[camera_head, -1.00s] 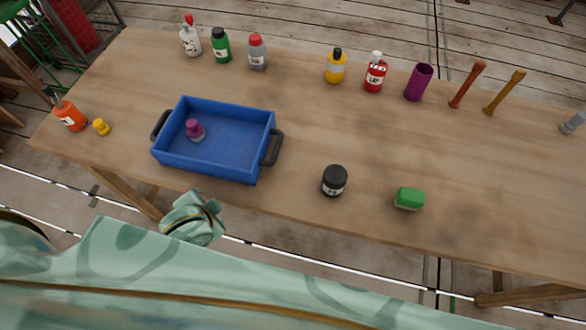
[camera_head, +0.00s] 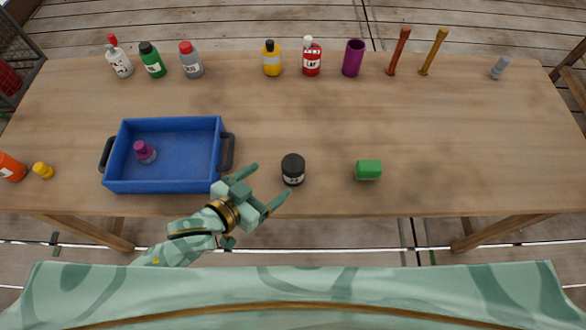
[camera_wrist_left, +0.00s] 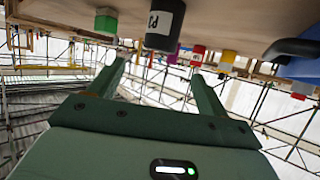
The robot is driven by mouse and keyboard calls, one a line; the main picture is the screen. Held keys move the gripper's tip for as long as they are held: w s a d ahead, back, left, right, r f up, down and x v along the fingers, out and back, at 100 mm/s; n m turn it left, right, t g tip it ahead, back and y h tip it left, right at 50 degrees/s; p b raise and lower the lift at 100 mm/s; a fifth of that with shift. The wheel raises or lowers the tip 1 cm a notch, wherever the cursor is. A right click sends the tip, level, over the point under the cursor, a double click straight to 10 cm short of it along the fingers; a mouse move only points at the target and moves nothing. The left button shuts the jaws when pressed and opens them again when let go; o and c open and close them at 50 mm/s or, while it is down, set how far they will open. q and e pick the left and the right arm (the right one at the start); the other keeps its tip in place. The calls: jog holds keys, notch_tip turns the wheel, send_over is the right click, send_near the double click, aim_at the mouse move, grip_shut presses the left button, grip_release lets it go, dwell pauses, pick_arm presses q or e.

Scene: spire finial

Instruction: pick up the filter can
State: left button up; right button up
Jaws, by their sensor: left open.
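The filter can looks to be the short black can (camera_head: 293,168) with a white label, upright near the front edge of the table. It also shows in the left wrist view (camera_wrist_left: 165,20), upside down, beyond the fingertips. My left gripper (camera_head: 265,183) is open and empty. It is just left of the can, its two fingers pointing toward it, apart from it. In the left wrist view the spread fingers (camera_wrist_left: 160,72) have nothing between them. My right gripper is not in view.
A blue tray (camera_head: 165,187) holding a purple-capped bottle (camera_head: 145,152) stands left of the gripper. A green block (camera_head: 368,169) lies right of the can. Several bottles, a purple cup (camera_head: 353,58) and two upright sticks line the back. The table's middle is clear.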

aim_at(292, 164)
pick_arm(q)
jog(key=b+x, duration=0.1)
jog(key=x, duration=0.6)
jog(key=shift+f, duration=0.1)
jog(key=b+x, duration=0.2)
jog(key=x, duration=0.3)
jog(key=shift+d, duration=0.1)
jog(key=c, duration=1.1)
